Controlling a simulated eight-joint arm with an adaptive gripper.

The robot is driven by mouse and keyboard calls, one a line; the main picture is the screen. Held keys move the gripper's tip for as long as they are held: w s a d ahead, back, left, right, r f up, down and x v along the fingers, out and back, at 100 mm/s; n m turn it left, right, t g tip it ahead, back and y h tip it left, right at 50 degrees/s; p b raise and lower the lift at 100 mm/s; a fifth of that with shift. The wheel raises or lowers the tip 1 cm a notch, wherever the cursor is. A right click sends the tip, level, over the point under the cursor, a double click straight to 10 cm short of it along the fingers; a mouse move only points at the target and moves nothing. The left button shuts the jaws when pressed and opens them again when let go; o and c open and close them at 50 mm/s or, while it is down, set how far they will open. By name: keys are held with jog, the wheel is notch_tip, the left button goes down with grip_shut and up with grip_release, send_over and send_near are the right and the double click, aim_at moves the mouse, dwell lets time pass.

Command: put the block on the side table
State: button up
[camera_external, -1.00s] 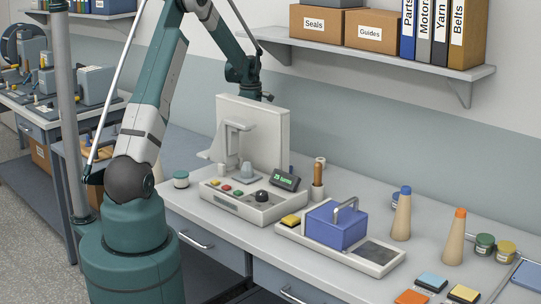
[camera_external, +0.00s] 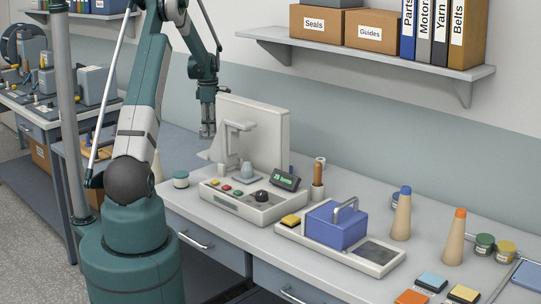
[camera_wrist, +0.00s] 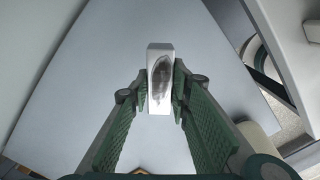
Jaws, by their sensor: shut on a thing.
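My gripper (camera_wrist: 160,90) is shut on a pale block (camera_wrist: 155,105) with a dark grey smudge on its face; the green ridged pads press it from both sides. The block is too small to make out there.
The upright panel machine (camera_external: 265,135) stands close to the right of my gripper. A tray (camera_external: 380,262) with a blue box (camera_external: 335,228) and cones (camera_external: 400,218) stand farther right. A wall shelf (camera_external: 380,60) runs above. The wrist view shows a broad bare grey surface (camera_wrist: 110,60).

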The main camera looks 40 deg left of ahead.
dwell(0.4)
jog(key=shift+f, duration=3.15)
jog(key=shift+f, duration=1.85)
jog(key=shift+f+b, duration=0.15)
jog(key=shift+b, duration=0.2)
jog(key=o, duration=1.1)
